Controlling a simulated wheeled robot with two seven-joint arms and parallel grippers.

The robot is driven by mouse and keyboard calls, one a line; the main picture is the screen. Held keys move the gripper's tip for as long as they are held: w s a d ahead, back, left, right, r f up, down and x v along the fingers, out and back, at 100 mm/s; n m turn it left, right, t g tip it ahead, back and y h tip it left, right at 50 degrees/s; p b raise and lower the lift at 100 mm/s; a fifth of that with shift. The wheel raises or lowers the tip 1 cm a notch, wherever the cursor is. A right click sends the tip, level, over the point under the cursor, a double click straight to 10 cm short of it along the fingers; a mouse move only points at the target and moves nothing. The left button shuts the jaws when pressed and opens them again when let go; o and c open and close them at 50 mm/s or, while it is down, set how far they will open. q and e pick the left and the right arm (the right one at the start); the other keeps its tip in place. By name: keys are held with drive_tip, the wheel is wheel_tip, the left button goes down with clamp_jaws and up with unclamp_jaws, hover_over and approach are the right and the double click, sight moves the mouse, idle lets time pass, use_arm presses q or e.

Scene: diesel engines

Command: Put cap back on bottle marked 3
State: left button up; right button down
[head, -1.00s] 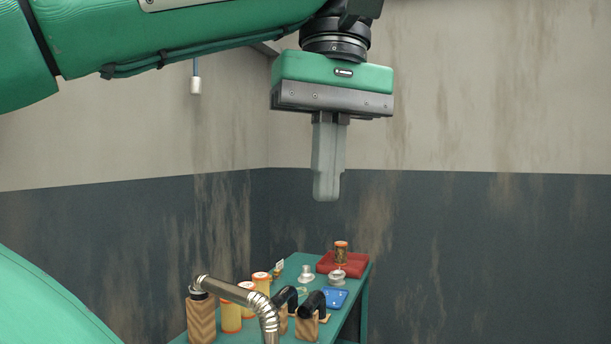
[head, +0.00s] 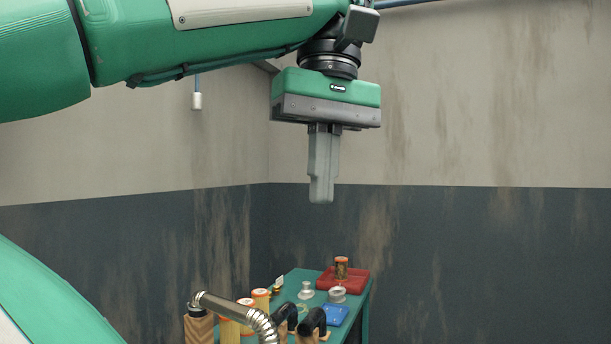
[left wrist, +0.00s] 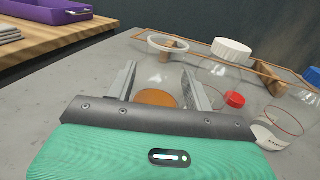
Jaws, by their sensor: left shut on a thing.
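In the left wrist view, my left gripper (left wrist: 158,88) is shut on a clear open bottle (left wrist: 165,72), with one finger on each side. The bottle has a pale ring-shaped mouth and something orange-brown low inside. A second clear bottle (left wrist: 220,77) with a white ribbed cap (left wrist: 232,47) stands to its right. A small red cap (left wrist: 235,99) shows near it; I cannot tell what it rests on. No number 3 is readable.
At the right edge of the wrist view is a clear bottle with a blue cap (left wrist: 313,76). A purple tray (left wrist: 45,10) sits on a wooden surface at upper left. The head view shows a distant green table (head: 362,312) with a red tray (head: 355,281) and engine parts.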

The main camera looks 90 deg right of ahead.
wheel_tip(320, 180, up, 6)
drive_tip(key=p, duration=0.6)
drive_tip(key=shift+s, duration=0.15)
idle(2.1)
wheel_tip(320, 180, up, 8)
drive_tip(key=p, duration=0.8)
drive_tip(key=shift+w, duration=0.2)
idle(3.5)
